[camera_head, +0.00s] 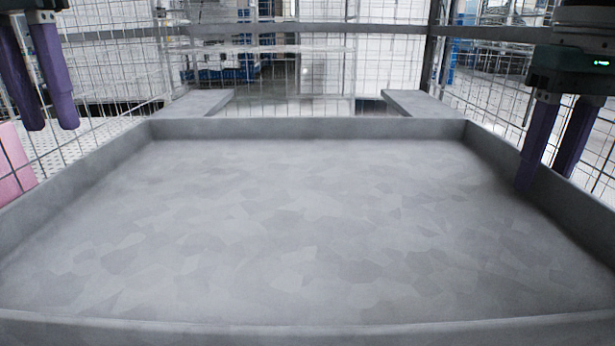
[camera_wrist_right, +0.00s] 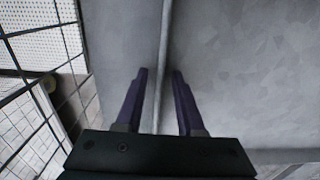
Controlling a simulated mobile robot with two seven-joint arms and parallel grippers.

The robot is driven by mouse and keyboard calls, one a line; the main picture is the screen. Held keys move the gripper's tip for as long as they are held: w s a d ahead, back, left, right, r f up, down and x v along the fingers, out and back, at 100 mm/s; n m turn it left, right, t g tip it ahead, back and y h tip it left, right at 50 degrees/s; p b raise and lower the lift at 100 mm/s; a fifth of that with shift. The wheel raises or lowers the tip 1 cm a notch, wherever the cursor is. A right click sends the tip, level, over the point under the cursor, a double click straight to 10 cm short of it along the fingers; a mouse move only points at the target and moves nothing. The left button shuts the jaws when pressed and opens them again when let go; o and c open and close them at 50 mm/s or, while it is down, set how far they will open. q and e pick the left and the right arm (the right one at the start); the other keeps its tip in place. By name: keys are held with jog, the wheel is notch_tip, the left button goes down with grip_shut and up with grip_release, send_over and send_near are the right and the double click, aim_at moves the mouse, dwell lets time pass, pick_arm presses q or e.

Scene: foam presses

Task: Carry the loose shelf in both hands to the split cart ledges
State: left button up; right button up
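The loose shelf (camera_head: 300,230) is a wide grey metal tray with a low raised rim, empty, filling most of the head view. Two grey cart ledges, left (camera_head: 195,103) and right (camera_head: 418,104), show beyond its far rim with a gap between them. What bears the shelf is hidden. My left gripper (camera_head: 50,125) is open, its purple fingers apart and empty, above the left rim. My right gripper (camera_head: 545,180) is at the right rim, one finger inside the tray and one outside. In the right wrist view its fingers (camera_wrist_right: 160,71) straddle the rim with gaps.
Wire mesh panels (camera_head: 300,70) with grey rails enclose the back and both sides. A pink block (camera_head: 14,165) stands beyond the left rim. Past the mesh are racks and blue items, out of reach behind it. The tray's inside is clear.

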jog(key=shift+w+d+r, duration=0.1)
jog(key=shift+w+r, duration=0.05)
jog(key=shift+r, duration=0.7)
jog(key=shift+s+r, duration=0.2)
jog(key=shift+r, duration=2.7)
